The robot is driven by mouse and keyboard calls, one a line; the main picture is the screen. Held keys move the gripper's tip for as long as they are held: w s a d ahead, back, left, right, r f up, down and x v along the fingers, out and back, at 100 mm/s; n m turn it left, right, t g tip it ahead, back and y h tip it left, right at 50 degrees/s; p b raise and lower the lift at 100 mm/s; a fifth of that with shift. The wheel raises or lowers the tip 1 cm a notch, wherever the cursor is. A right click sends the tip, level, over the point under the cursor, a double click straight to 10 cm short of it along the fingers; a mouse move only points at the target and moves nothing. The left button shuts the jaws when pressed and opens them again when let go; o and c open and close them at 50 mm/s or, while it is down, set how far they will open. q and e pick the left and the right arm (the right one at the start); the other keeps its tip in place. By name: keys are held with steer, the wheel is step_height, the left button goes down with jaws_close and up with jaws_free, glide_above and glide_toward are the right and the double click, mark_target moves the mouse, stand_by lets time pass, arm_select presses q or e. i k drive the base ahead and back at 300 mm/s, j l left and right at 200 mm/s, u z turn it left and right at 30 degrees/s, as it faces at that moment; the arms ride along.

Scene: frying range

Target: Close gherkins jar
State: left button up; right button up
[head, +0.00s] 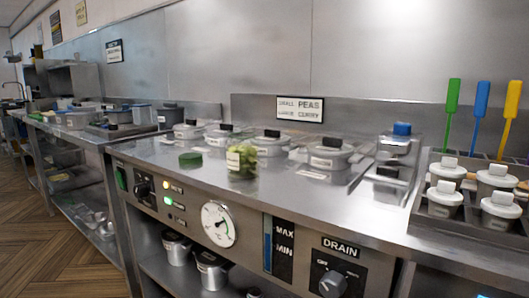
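A clear jar with green contents (242,162) and a small white label stands upright on the steel counter, near its front edge. I take it to be the gherkins jar; its label is too small to read. Green pieces show at its top and I see no lid on it. A round green lid (190,160) lies flat on the counter to the left of the jar, apart from it. Neither of my grippers shows in the head view.
Several lidded steel containers (330,153) sit in the counter behind the jar. A rack at right holds white-lidded pots (445,185) and upright green, blue and yellow utensils (482,108). A gauge (219,223) and knobs line the front panel.

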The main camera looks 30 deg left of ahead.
mark_target(242, 144)
steer(key=j+u, duration=0.4)
steer(key=i+j+u, duration=0.15)
steer(key=j+u, duration=0.25)
steer(key=l, duration=0.1)
